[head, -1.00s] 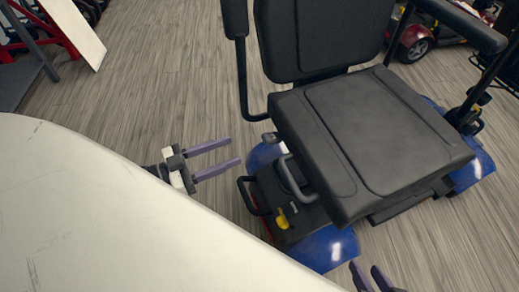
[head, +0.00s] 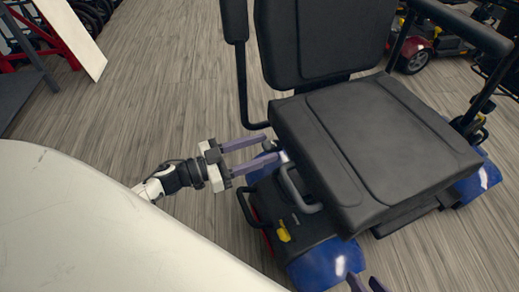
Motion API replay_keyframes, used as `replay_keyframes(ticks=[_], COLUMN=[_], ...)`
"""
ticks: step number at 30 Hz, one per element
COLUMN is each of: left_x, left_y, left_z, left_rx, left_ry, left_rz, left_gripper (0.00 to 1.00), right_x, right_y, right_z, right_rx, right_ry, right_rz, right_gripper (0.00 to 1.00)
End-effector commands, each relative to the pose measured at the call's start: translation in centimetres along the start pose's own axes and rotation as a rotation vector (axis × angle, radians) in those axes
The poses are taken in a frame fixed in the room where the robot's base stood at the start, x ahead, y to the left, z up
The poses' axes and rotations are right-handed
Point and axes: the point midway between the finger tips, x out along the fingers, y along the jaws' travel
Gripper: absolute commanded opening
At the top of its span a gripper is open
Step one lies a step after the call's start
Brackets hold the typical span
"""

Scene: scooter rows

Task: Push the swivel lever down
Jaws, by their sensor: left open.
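A blue scooter with a black padded seat (head: 375,140) stands at the centre right. A small dark lever (head: 270,145) sticks out at the seat's left edge, partly hidden by my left gripper; I cannot tell for sure that it is the swivel lever. My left gripper (head: 271,145) is open, with its two purple fingers pointing right at this spot, one on either side; contact cannot be told. My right gripper (head: 367,283) shows only its fingertips at the bottom edge, apart and with nothing seen between them.
A grey loop handle (head: 298,190), a black handle (head: 247,208) and a yellow lever (head: 284,232) are on the scooter's rear. The backrest (head: 320,40) and armrests rise around the seat. A red scooter (head: 418,50) stands behind. The wood-look floor (head: 160,90) is clear at left.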

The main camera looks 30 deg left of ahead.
Motion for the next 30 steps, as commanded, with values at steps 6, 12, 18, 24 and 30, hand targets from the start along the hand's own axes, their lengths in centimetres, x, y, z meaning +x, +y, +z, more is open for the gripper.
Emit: replay_keyframes(ticks=[6, 12, 18, 24, 30], left_x=[0.0, 0.0, -0.1, -0.2, -0.4], left_y=[0.0, 0.0, 0.0, 0.0, 0.0], left_z=[0.0, 0.0, 0.1, 0.7, 1.4], left_rx=[0.000, 0.000, 0.000, 0.000, 0.001], left_ry=[0.000, 0.000, 0.000, -0.003, -0.008], left_rz=[0.000, 0.000, 0.000, 0.000, -0.002], left_gripper=[0.37, 0.03, 0.00, 0.00, 0.00], right_x=[0.0, 0.0, 0.0, 0.1, 0.1], right_y=[0.0, 0.0, 0.0, 0.0, 0.0], right_z=[0.0, -0.1, 0.0, 0.0, 0.0], right_rx=[0.000, -0.001, -0.001, 0.000, 0.001], right_ry=[0.000, 0.001, 0.001, 0.002, 0.005], right_rz=[0.000, 0.000, 0.000, -0.001, -0.002], right_gripper=[0.33, 0.33, 0.33, 0.33, 0.33])
